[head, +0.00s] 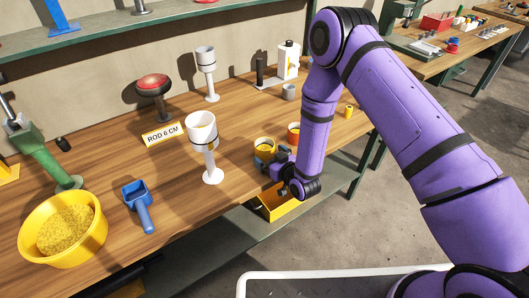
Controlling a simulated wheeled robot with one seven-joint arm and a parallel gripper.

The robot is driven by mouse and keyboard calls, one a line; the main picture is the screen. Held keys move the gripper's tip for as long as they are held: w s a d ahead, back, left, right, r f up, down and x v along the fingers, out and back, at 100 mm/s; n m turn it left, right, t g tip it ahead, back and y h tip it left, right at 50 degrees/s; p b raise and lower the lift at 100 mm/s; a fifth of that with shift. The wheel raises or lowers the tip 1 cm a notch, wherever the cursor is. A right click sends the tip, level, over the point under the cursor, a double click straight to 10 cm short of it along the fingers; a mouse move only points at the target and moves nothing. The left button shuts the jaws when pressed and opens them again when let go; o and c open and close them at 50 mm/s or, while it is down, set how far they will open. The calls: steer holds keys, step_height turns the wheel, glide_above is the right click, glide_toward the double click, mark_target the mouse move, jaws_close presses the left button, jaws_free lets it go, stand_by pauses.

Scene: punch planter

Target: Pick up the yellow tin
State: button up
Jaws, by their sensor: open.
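A yellow round tin (265,144) stands near the front edge of the wooden bench, right of the middle. Its lower part is partly covered by my gripper. My gripper (262,161) is small and dark here, close in front of the tin. The jaws are open, but the fingers are hard to make out, and I cannot tell whether they touch the tin or are around it. A smaller yellow cylinder (348,111) stands further right, beyond my forearm.
A yellow open box (285,207) is at the bench's front edge below my wrist. A red pot (293,132) is just behind the tin. A white stemmed cup (203,130), a blue scoop (138,203) and a yellow bowl (62,258) stand left. Bench between scoop and cup is clear.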

steer(key=shift+x, duration=1.05)
steer(key=c, duration=1)
steer(key=shift+r, duration=0.1)
steer(key=f+v, duration=0.1)
steer(key=v, duration=0.5)
steer(key=f+v, duration=0.1)
steer(key=v, duration=0.5)
steer(key=f+v, duration=0.1)
steer(key=v, duration=0.5)
steer(key=shift+s+d, duration=0.15)
